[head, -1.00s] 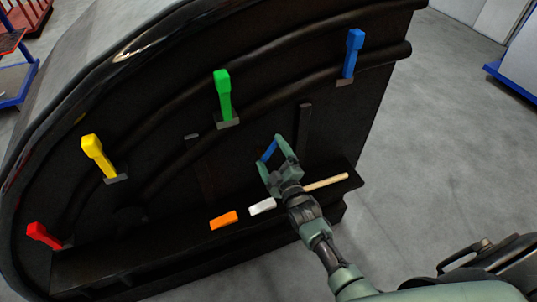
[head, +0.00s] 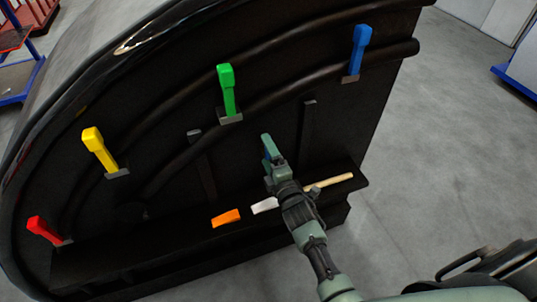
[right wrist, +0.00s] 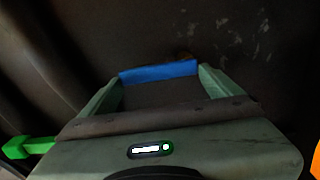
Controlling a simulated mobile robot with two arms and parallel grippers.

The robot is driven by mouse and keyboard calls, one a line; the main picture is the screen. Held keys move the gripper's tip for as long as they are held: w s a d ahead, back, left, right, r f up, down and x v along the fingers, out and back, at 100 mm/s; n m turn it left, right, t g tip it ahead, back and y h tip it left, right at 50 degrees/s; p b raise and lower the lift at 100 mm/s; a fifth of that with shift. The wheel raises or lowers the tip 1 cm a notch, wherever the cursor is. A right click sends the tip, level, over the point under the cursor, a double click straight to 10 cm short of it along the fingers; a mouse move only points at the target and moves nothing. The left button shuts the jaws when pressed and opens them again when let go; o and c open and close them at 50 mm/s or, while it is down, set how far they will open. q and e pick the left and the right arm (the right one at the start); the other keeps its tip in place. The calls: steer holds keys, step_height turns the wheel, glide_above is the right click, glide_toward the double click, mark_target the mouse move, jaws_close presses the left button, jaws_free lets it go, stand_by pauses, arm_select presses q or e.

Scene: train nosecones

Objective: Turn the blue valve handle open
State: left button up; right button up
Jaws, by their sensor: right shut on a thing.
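My right gripper (head: 268,147) is in front of the dark panel, its fingers seen nearly edge-on. It is shut on a blue bar that spans between its two fingertips in the right wrist view (right wrist: 158,71). Only a sliver of this bar (head: 269,156) shows in the head view. How the bar joins the panel is hidden. A separate upright blue lever (head: 359,50) stands on a grey base at the panel's upper right, apart from my gripper. My left gripper is not in view.
Green (head: 227,88), yellow (head: 97,147) and red (head: 42,228) levers curve down the panel to the left. Orange (head: 226,218) and white (head: 265,205) blocks and a wooden handle (head: 330,183) lie on the ledge below my gripper. Grey floor (head: 440,150) is open at right.

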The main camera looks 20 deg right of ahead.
steer(key=shift+r, duration=0.1)
stand_by(0.3)
steer(key=o, duration=1.8)
steer(key=shift+c, duration=0.2)
steer(key=s+b, duration=0.1)
steer(key=s, duration=0.7)
steer(key=shift+d, duration=0.15)
